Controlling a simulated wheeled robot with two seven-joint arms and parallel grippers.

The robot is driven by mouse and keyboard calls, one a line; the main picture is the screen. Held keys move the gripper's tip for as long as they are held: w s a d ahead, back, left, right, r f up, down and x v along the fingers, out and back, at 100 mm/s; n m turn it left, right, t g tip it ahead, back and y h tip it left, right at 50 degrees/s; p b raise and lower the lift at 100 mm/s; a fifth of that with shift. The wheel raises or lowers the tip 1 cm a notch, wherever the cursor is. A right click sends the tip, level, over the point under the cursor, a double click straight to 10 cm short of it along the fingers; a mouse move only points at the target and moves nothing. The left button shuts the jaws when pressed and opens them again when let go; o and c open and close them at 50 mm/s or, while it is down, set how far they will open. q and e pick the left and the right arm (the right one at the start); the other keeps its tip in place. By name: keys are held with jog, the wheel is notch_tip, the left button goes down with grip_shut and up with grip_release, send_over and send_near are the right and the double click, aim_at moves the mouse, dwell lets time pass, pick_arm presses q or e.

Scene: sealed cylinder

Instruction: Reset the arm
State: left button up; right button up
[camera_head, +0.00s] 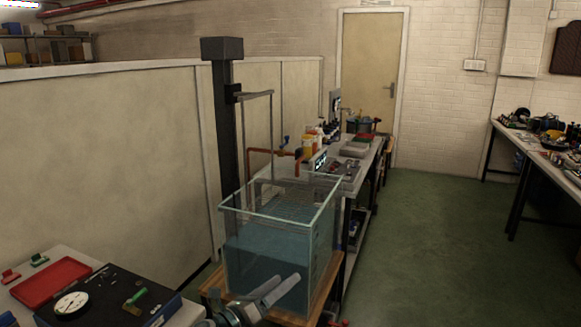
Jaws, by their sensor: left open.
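My left gripper (288,279) reaches in at the bottom centre, in front of the glass water tank (318,213). Its two pale fingers are apart with nothing seen between them. I cannot tell whether they touch the glass. The tank is open at the top and part filled with blue-green water. A mesh rack (285,206) shows in its upper part. No sealed cylinder can be made out. My right gripper is not in view.
A dark post (223,130) stands behind the tank. A black case with a dial (72,302) and a red tray (50,282) lie at lower left. A cluttered bench (352,178) runs behind the tank. Green floor (430,240) is clear at right, before another bench (530,150).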

pick_arm(q)
jog(key=s+a+f+n+y, duration=0.65)
jog(key=s+n, duration=0.35)
jog(key=n, duration=0.3)
jog(key=s+a+f+n+y, duration=0.6)
jog(key=s+a+f+n, duration=0.2)
jog(key=s+n, duration=0.3)
jog(key=s+a+f+n+g, duration=0.3)
jog(key=s+n+g, duration=0.25)
jog(key=s, duration=0.95)
jog(key=s+a+f+n+g, duration=0.2)
jog(key=s+n+g, duration=0.35)
jog(key=s, duration=0.95)
jog(key=w+d+f+t, duration=0.1)
jog(key=w+f, duration=0.2)
jog(key=f, duration=0.7)
jog(key=w+d+f+t, duration=0.2)
jog(key=f, duration=0.8)
notch_tip(320, 180, down, 14)
jog(key=s+d+t, duration=0.1)
jog(key=s+d, duration=0.1)
jog(key=shift+s+f+h, duration=0.15)
jog(key=shift+s+h, duration=0.2)
jog(key=shift+h, duration=0.1)
